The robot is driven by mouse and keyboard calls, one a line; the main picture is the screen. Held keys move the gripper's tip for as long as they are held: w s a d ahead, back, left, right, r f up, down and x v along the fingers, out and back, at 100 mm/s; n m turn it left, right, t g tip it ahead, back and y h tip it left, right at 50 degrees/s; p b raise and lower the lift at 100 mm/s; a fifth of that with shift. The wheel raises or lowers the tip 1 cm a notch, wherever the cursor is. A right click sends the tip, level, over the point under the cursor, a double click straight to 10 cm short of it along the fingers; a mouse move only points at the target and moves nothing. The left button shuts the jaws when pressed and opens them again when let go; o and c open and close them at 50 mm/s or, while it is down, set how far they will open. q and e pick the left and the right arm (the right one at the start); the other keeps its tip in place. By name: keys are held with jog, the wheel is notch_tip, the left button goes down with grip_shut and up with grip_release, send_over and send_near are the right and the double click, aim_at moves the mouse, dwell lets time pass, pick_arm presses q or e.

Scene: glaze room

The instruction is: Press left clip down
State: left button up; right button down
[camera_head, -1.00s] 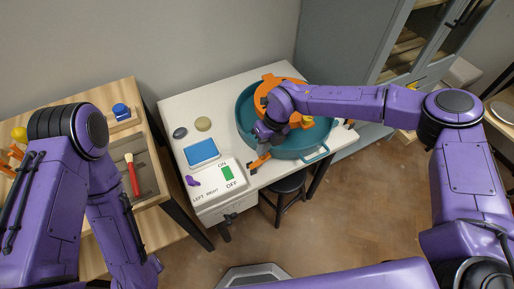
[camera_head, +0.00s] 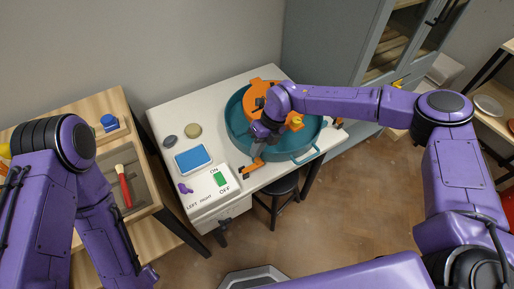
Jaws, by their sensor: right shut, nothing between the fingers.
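The left clip (camera_head: 251,167) looks like an orange-and-black piece at the near left of the teal basin (camera_head: 308,149), on the white table's edge. My right gripper (camera_head: 259,139) is small and dark, low over the basin's left side, just behind the left clip. Its fingers look shut and empty, and I cannot tell whether they touch the clip. Another orange clip (camera_head: 337,123) is at the basin's right side. An orange disc (camera_head: 259,91) and a yellow-orange piece (camera_head: 294,121) are in the basin, partly hidden by my right arm. My left gripper is out of view.
A switch panel (camera_head: 203,205) with a green ON/OFF switch and a purple lever stands at the table's front left. A blue sponge-like block (camera_head: 193,158) and two rounded lumps lie behind it. A wooden bench with a red brush (camera_head: 124,187) is at left. A black stool (camera_head: 277,186) stands below.

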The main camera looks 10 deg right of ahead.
aim_at(258, 159)
jog(key=d+v, duration=0.1)
jog(key=v, duration=1.2)
jog(key=shift+w+d+f, duration=0.25)
jog(key=shift+d, duration=0.05)
